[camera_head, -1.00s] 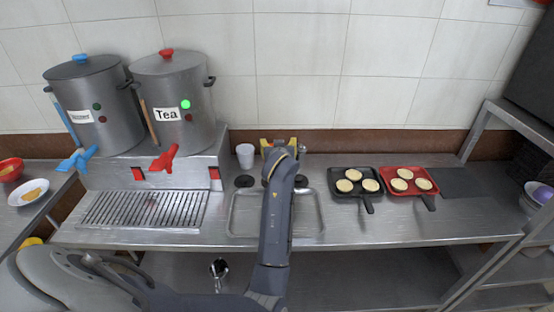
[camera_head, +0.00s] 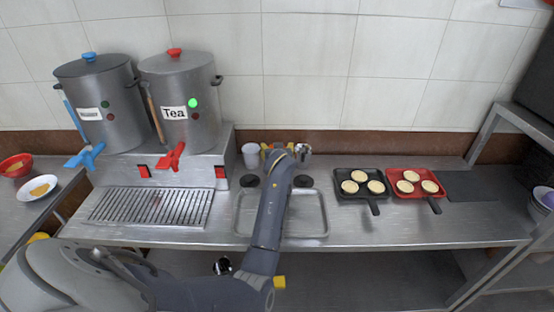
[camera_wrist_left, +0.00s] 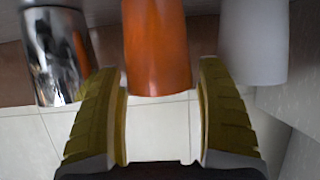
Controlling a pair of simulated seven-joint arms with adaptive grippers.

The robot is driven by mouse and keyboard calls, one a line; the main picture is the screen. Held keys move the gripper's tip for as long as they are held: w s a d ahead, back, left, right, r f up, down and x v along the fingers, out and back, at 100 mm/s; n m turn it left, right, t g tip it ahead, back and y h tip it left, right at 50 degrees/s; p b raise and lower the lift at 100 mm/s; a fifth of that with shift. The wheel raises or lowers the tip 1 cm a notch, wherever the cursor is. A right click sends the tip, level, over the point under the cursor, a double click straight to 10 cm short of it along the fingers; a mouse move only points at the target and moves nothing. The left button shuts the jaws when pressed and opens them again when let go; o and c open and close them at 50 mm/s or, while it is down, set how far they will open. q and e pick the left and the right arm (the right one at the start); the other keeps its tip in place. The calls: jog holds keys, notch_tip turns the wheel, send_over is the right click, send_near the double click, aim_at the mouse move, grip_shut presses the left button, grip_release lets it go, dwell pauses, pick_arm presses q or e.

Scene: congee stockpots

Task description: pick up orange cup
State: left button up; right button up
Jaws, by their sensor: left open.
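The orange cup (camera_wrist_left: 158,45) shows in the left wrist view, between my left gripper's two yellow fingers. Its near end reaches between the fingertips, with a gap visible on each side. In the head view my arm and gripper hide it. My left gripper (camera_head: 277,152) is open at the back of the counter, and its fingers also show in the left wrist view (camera_wrist_left: 163,78). My right gripper is not in view.
A white cup (camera_head: 250,156) stands just left of the gripper, and a shiny metal cup (camera_head: 303,150) just right. A shallow metal tray (camera_head: 318,232) lies in front. Black (camera_head: 345,205) and red (camera_head: 412,194) pans sit right; urns (camera_head: 185,125) stand left.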

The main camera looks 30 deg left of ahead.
pick_arm(q)
jog(key=c, duration=1)
